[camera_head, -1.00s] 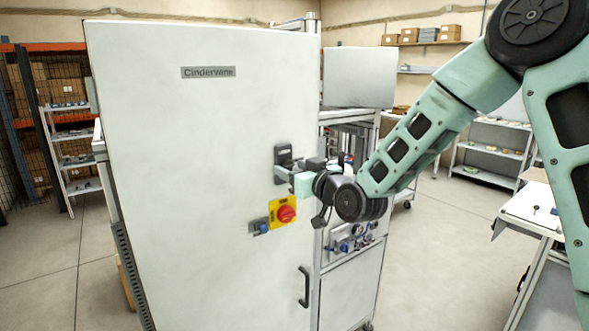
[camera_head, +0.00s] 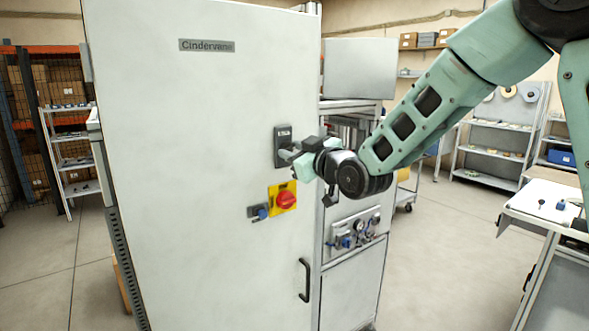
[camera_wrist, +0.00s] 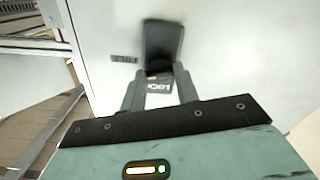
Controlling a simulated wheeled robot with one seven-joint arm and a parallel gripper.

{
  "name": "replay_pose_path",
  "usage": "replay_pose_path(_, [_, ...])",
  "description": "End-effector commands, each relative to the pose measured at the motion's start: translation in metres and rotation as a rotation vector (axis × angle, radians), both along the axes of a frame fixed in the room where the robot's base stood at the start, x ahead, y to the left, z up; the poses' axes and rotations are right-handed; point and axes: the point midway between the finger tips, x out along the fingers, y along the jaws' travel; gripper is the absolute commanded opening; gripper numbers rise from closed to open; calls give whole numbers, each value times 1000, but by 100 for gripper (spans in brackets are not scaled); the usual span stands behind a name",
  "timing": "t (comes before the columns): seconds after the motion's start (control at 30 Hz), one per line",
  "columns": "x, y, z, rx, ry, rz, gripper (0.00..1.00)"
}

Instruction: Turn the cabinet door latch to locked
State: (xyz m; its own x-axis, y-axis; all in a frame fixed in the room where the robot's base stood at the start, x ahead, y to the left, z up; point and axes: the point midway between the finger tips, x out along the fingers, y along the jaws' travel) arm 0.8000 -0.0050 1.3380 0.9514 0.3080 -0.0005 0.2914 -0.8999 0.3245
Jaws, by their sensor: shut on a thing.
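The white cabinet door (camera_head: 200,150) stands closed, with a dark latch plate (camera_head: 282,140) near its right edge. The latch plate also shows in the wrist view (camera_wrist: 163,38), where it is slightly blurred. My gripper (camera_head: 290,155) is at the latch from the right. In the wrist view my gripper (camera_wrist: 160,82) has its two fingers on either side of the latch handle and is shut on it. The handle's far end is dark and a small light label with dark letters (camera_wrist: 159,87) shows between the fingers. The handle's exact angle is hard to tell.
Below the latch are a red rotary switch (camera_head: 285,199) on a yellow plate and a small blue knob (camera_head: 261,213). A black door handle (camera_head: 305,280) is lower down. A panel with gauges (camera_head: 353,235) stands right of the door. A workbench (camera_head: 545,212) is at the right.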

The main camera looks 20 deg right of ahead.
Motion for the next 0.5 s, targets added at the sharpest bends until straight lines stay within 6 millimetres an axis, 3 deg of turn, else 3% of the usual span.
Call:
replay_pose_path(0.07, [0, 1, -8, -71, -31, 2, 8])
replay_pose_path(0.5, [0, 1, -8, -469, -160, 0, 8])
